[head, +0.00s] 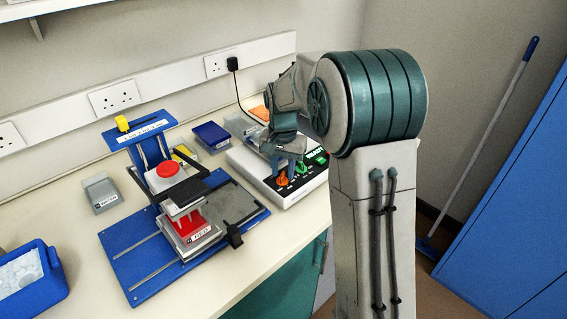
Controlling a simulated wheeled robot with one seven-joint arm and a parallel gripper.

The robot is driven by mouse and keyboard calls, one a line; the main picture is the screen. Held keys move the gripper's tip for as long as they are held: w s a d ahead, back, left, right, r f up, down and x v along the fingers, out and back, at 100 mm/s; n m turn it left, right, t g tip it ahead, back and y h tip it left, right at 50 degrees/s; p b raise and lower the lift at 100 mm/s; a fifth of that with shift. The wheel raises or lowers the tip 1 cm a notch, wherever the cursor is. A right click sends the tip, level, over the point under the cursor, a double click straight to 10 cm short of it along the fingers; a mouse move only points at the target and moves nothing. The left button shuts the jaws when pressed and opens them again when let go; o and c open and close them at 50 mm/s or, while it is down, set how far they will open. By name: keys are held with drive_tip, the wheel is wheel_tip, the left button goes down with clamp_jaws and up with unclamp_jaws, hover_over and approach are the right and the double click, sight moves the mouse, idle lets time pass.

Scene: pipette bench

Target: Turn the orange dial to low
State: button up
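The orange dial (282,179) is on the front panel of the white machine (313,187) at the bench's right end. My gripper (287,172) points down over this panel, with its fingertips right at the dial. I cannot tell whether the fingers touch the dial or how far apart they are. The dial's pointer and its markings are too small to read, and its upper part is partly covered by the fingers.
Left of the machine is a blue-based press stand (131,280) with a red button (167,169). A grey box (101,193), a blue tray (211,137) and a blue tub (52,271) stand on the bench. A black cord runs from the wall socket (218,65) behind the machine.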

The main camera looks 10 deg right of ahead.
sight(283, 172)
wheel_tip(283, 172, up, 14)
idle(0.5)
drive_tip(key=shift+f, duration=0.1)
drive_tip(key=s+d+f+n+t, duration=0.1)
drive_tip(key=s+f+n, duration=0.2)
drive_tip(key=s, duration=1)
drive_tip(key=s+d+f+n+t, duration=0.1)
drive_tip(key=s+f, duration=0.4)
drive_tip(key=s, duration=0.7)
drive_tip(key=shift+s+d+n+t, duration=0.25)
drive_tip(key=shift+s+n+t, duration=0.2)
drive_tip(key=shift+n, duration=0.45)
